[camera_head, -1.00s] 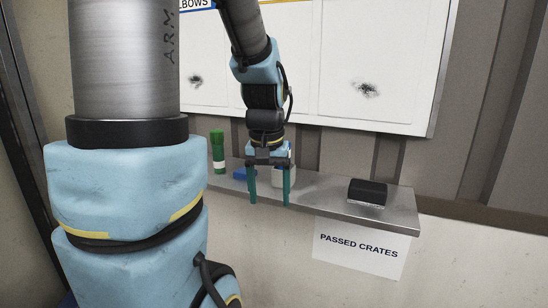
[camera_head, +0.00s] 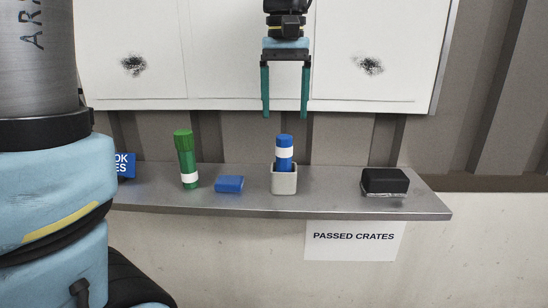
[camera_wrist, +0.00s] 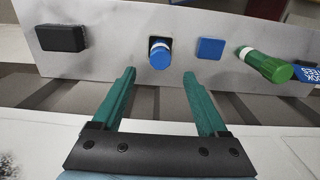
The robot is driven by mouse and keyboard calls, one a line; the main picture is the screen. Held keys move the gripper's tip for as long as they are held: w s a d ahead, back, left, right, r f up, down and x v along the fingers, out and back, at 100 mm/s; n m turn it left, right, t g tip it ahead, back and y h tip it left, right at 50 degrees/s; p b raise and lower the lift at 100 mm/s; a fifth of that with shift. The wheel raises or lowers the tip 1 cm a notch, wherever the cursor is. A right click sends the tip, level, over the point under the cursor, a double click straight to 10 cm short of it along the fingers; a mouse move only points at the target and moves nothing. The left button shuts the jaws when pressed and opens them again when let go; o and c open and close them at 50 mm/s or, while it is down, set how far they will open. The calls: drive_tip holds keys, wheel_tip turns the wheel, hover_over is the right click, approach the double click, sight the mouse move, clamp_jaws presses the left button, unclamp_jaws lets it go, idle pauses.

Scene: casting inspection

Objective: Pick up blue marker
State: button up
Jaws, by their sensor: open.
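The blue marker (camera_head: 284,150) has a white band and stands upright in a small grey holder (camera_head: 284,184) on the metal shelf. Its lower part is hidden inside the holder. In the wrist view the marker (camera_wrist: 160,54) shows its blue cap, beyond the fingertips and between their lines. My gripper (camera_head: 285,114) is open and empty, pointing down above the marker with a gap between. In the wrist view my gripper (camera_wrist: 160,74) shows two green fingers spread wide.
On the shelf (camera_head: 330,190), a green marker (camera_head: 186,160) and a blue block (camera_head: 229,184) stand left of the holder. A black eraser-like block (camera_head: 385,181) lies to the right. A whiteboard (camera_head: 230,50) is behind my gripper. A "PASSED CRATES" sign (camera_head: 353,240) hangs below.

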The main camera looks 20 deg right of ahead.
sight(284, 136)
wheel_tip(284, 136, down, 4)
drive_tip(key=shift+r, duration=0.1)
drive_tip(key=shift+s+a+f+p, duration=0.15)
drive_tip(key=shift+f+p, duration=0.35)
drive_tip(key=shift+f, duration=0.95)
drive_tip(key=shift+s+d+f+p, duration=0.1)
drive_tip(key=shift+f+p, duration=0.4)
drive_tip(key=shift+f, duration=0.95)
clamp_jaws()
